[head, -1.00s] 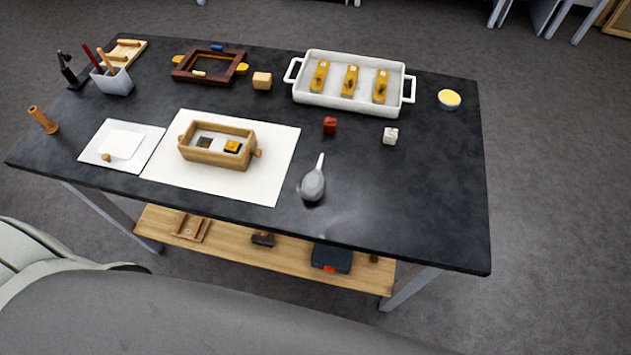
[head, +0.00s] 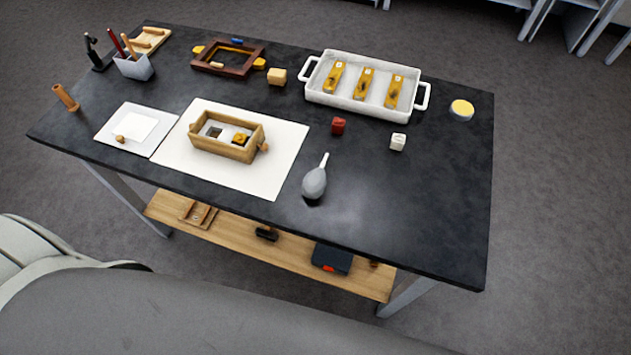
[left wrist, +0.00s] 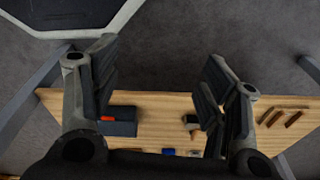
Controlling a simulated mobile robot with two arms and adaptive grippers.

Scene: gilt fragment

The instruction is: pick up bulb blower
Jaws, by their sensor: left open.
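The bulb blower (head: 315,182) is grey, with a rounded bulb and a pale nozzle pointing to the back. It lies on the dark tabletop near the front edge, just right of the white sheet, in the head view. My left gripper (left wrist: 158,95) shows in the left wrist view with its two fingers wide apart and nothing between them. Below it are the floor and the table's wooden lower shelf; the bulb blower is not in that view. Neither gripper shows in the head view.
The black table (head: 420,205) carries a white sheet (head: 260,175) with a wooden box (head: 220,147), a white tray (head: 345,103) with gilt pieces, a red block (head: 338,126) and a white block (head: 397,142). A wooden shelf (head: 285,253) lies below. The tabletop right of the blower is clear.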

